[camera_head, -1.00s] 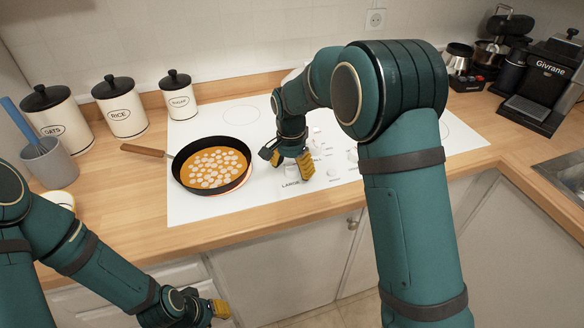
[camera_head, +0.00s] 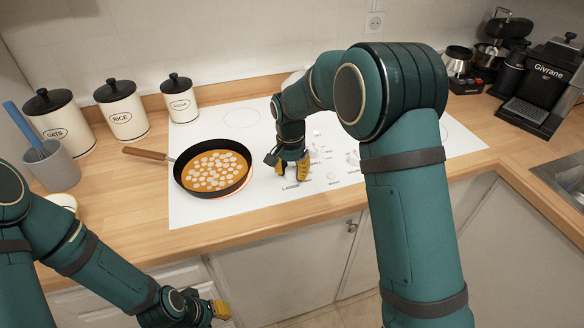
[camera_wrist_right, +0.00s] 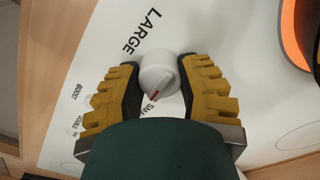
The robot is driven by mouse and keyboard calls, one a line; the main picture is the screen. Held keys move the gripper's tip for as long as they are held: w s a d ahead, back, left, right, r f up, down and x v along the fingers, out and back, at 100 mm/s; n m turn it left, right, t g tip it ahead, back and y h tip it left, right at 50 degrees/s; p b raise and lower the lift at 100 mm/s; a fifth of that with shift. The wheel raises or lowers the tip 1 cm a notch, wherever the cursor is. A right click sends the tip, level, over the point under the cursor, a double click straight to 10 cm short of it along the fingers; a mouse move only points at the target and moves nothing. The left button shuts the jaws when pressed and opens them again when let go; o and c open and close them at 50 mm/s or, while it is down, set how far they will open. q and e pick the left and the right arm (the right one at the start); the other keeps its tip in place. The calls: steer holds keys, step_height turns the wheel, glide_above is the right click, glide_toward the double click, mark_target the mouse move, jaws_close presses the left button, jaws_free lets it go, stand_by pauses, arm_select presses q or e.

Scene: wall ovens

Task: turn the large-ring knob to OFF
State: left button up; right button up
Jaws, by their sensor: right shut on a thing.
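The large-ring knob (camera_wrist_right: 158,72) is a white round knob with a raised grip bar and a red mark. In the right wrist view it sits between the two yellow finger pads of my right gripper (camera_wrist_right: 157,88), which is shut on it. The printed word LARGE is beside it, and the red mark points towards the partly hidden word SMALL. In the head view my right gripper (camera_head: 292,172) points down at the white hob (camera_head: 200,210) and hides the knob.
A black pan (camera_head: 212,170) with orange food and pale pieces stands on a glowing ring left of my right gripper. Other white knobs (camera_head: 333,176) are to its right. Canisters (camera_head: 125,112) line the back left. A coffee machine (camera_head: 545,85) stands at the back right.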

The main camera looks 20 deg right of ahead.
mark_target(290, 169)
steer(key=n+p, duration=0.1)
steer(key=n, duration=0.2)
steer(key=shift+n, duration=0.3)
steer(key=n+p, duration=0.1)
steer(key=n, duration=0.2)
steer(key=shift+n, duration=0.3)
steer(key=n+p, duration=0.1)
steer(key=n, duration=0.3)
steer(key=shift+n+p, duration=0.75)
steer(key=shift+n, duration=1.55)
steer(key=o, duration=1.2)
steer(key=shift+a, duration=0.1)
steer(key=shift+o, duration=0.2)
step_height(290, 169, up, 12)
steer(key=shift+a, duration=0.15)
